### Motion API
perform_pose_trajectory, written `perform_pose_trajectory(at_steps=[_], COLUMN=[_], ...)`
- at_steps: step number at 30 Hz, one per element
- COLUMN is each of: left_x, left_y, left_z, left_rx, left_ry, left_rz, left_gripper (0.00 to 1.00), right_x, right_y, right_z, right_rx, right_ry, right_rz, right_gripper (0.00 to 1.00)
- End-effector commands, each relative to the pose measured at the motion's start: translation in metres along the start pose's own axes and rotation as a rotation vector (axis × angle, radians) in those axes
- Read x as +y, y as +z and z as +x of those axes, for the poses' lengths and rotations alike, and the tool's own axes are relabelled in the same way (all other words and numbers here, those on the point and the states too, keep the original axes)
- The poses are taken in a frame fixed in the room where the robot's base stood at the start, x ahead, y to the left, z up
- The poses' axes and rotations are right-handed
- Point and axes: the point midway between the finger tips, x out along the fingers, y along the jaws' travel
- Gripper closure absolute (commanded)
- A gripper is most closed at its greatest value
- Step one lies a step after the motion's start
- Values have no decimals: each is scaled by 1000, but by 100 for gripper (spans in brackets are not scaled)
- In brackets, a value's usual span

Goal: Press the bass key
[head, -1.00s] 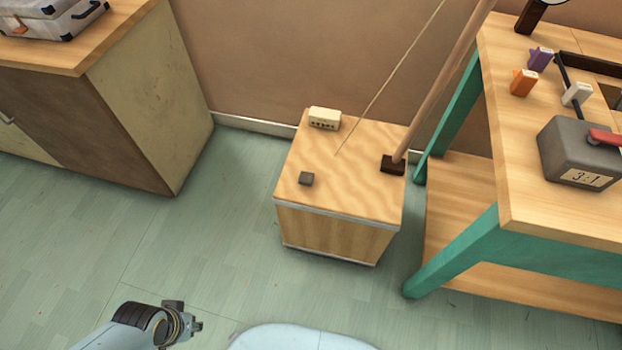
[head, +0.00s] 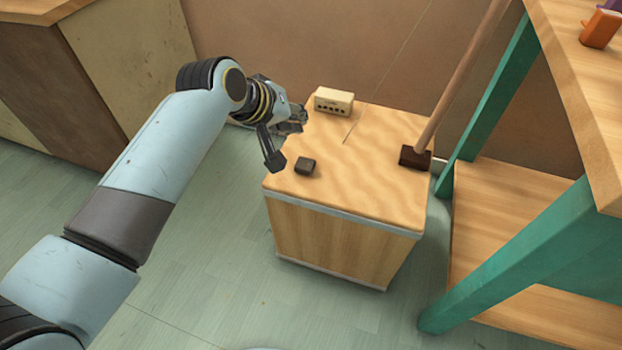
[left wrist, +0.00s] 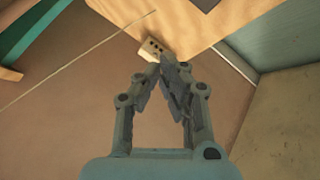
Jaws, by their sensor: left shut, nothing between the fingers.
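A wooden box (head: 375,190) stands on the floor with a small dark grey block (head: 306,166), which looks like the bass key, near the left edge of its top. A dark patch at the top of the left wrist view (left wrist: 205,3) looks like the same block. My left gripper (head: 302,115) is shut and empty, by the box's back left edge, beyond the dark block and left of the cream block. In the left wrist view its fingertips (left wrist: 167,62) meet just below the cream block. I cannot tell if they touch anything. My right gripper is out of view.
A cream block with dark holes (head: 333,101) sits at the box's back edge. A wooden pole (head: 465,75) rises from a dark foot on the right, and a thin string runs up from the top. A teal-legged table (head: 510,260) stands at right, a cabinet (head: 115,70) at left.

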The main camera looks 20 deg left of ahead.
Motion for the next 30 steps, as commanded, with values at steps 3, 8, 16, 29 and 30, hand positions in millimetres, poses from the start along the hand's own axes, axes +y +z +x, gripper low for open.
perform_pose_trajectory(at_steps=[3, 8, 16, 29, 30], left_x=[0, 3, 4, -3, -4], left_y=[-3, -8, -9, -2, -1], left_z=[16, 19, 18, 28, 29], left_rx=[16, 25, 26, 24, 24], left_ry=[14, 20, 20, 19, 19], left_rz=[1, 3, 4, 3, 3], left_gripper=[100, 100, 100, 100, 100], right_x=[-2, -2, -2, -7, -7], right_y=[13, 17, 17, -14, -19], right_z=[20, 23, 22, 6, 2], right_rx=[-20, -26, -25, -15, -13], right_ry=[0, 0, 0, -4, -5], right_rz=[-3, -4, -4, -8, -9], right_gripper=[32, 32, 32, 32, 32])
